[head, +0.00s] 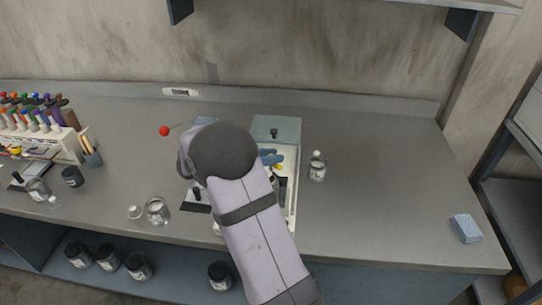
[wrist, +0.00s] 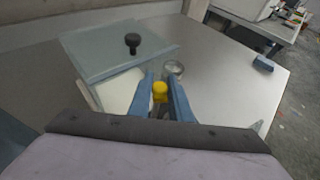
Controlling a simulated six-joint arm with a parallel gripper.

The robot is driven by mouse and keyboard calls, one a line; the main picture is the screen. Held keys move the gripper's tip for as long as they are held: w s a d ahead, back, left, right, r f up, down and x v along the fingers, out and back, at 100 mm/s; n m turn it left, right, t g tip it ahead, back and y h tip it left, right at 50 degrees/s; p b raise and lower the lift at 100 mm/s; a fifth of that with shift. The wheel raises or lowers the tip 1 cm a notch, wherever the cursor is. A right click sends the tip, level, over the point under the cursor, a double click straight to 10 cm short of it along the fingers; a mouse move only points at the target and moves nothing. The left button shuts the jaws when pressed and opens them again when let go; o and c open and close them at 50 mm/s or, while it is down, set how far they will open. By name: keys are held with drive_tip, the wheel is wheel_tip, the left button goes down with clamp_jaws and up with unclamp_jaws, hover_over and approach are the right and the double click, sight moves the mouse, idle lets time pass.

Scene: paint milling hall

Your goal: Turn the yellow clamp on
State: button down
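The yellow clamp (wrist: 160,92) is a small rounded yellow knob between my blue fingers in the wrist view. In the head view a bit of the yellow clamp (head: 279,167) shows just beside my blue fingers, over the pale machine on the bench. My gripper (wrist: 161,82) has one finger on each side of the knob, very near it. I cannot tell whether the fingers press on it or leave a thin gap. My gripper also shows partly in the head view (head: 271,157). My arm hides much of the machine.
A grey-green plate with a black knob (wrist: 132,42) lies behind the clamp. A jar (head: 317,168) stands right of the machine. An open glass jar (head: 157,210) and a red ball (head: 164,131) are to the left. A blue block (head: 466,228) lies far right; bench between is clear.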

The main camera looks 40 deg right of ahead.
drive_tip(key=shift+m+g, duration=0.3)
drive_tip(key=shift+g, duration=0.1)
drive_tip(key=shift+w+r+m+g+p, duration=0.1)
drive_tip(key=shift+r+m+g+p, duration=0.05)
drive_tip(key=shift+m+g+p, duration=0.45)
drive_tip(key=shift+m+g+y+p, duration=0.4)
drive_tip(key=shift+m+g+p, duration=0.45)
drive_tip(key=shift+m+g, duration=0.55)
drive_tip(key=shift+g, duration=0.3)
drive_tip(key=c, duration=1.6)
unclamp_jaws()
